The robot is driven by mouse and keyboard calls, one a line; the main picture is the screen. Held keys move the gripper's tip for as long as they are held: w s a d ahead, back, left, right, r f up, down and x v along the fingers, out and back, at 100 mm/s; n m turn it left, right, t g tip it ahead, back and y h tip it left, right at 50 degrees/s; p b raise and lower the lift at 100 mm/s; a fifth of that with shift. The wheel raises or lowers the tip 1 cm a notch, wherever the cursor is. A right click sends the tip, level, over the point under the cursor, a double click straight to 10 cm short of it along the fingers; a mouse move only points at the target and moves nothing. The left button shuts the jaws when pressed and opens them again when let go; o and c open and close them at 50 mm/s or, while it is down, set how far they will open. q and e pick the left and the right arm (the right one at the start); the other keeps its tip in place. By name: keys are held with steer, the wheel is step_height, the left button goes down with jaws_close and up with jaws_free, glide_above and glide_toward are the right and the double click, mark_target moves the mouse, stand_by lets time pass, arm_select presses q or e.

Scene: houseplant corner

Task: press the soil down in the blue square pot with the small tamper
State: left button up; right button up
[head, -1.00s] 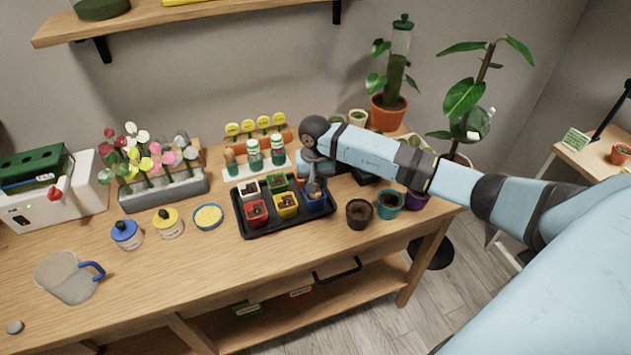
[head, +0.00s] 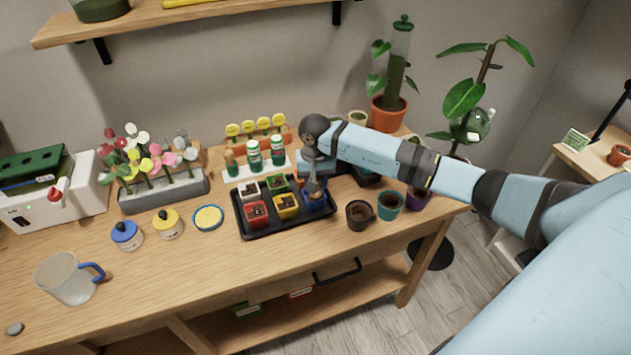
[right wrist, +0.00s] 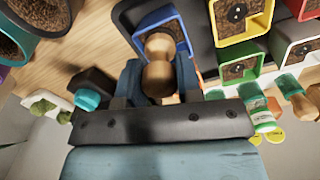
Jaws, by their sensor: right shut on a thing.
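The blue square pot (head: 320,205) stands at the right front of the black tray, with dark soil inside; it also shows in the right wrist view (right wrist: 180,26). My right gripper (right wrist: 158,70) is shut on the small tamper (right wrist: 159,48), whose rounded wooden handle lies between the fingers. In the head view the tamper (head: 313,187) points down at the blue pot, its lower end at the pot's opening. I cannot tell whether it touches the soil, as the handle and fingers hide that spot. My left gripper is not in view.
The black tray (head: 262,233) also holds red, yellow, white and green square pots close by. Round pots, brown (head: 359,214) and teal (head: 391,205), stand to the right. Bottles on a white rack (head: 254,160) stand behind. The bench front left is mostly clear.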

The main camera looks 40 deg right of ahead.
steer(key=shift+r+p, duration=1.05)
steer(key=shift+r, duration=2.1)
